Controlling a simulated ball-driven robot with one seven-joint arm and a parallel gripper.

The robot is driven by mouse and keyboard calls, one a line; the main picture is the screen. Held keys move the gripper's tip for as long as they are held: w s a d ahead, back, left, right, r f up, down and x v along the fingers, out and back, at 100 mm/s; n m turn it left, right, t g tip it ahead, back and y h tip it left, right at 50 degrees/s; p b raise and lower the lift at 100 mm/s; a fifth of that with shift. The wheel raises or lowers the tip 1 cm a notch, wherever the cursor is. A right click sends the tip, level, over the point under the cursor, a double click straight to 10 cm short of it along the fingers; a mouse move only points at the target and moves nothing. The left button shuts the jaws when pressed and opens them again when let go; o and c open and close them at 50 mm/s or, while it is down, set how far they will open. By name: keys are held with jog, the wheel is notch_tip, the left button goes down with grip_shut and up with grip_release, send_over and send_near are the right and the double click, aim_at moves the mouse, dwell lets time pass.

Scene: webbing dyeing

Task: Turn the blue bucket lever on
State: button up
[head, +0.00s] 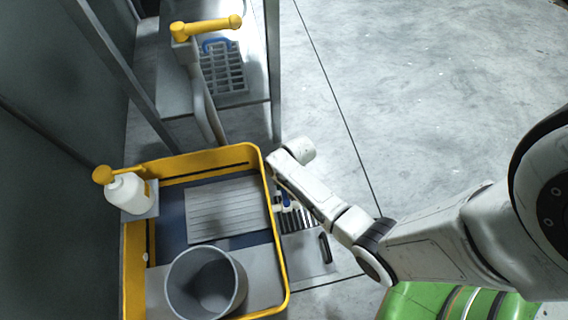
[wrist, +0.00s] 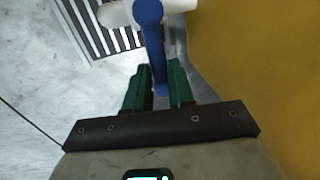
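The blue lever (wrist: 155,55) sits on a white pipe fitting (wrist: 115,13) in the wrist view. Its far end is the round hub at the top, and its free end points down toward my palm. My gripper (wrist: 163,68) has its two green fingers on either side of the lever's free end, with little or no gap. I cannot tell whether they press on it. In the head view, a small blue and white part of the valve (head: 286,201) shows beside the yellow-rimmed basin (head: 277,225). My wrist hides much of it, and the fingertips are hidden there.
A yellow panel (wrist: 255,70) stands close to the right finger. A dark slatted grate (wrist: 98,28) lies below the valve. A grey bucket (head: 242,287) and a white pump bottle (head: 127,193) are at the basin. Open floor (head: 420,90) lies right.

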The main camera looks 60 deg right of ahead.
grip_shut()
jog(key=shift+s+r, duration=0.1)
dwell(0.3)
jog(key=s+m+h+p, duration=0.3)
jog(key=s+m+p, duration=0.5)
jog(key=m, duration=1)
jog(key=shift+s+a, duration=0.25)
jog(key=shift+a, duration=0.1)
dwell(0.5)
jog(key=shift+o, duration=2.2)
grip_release()
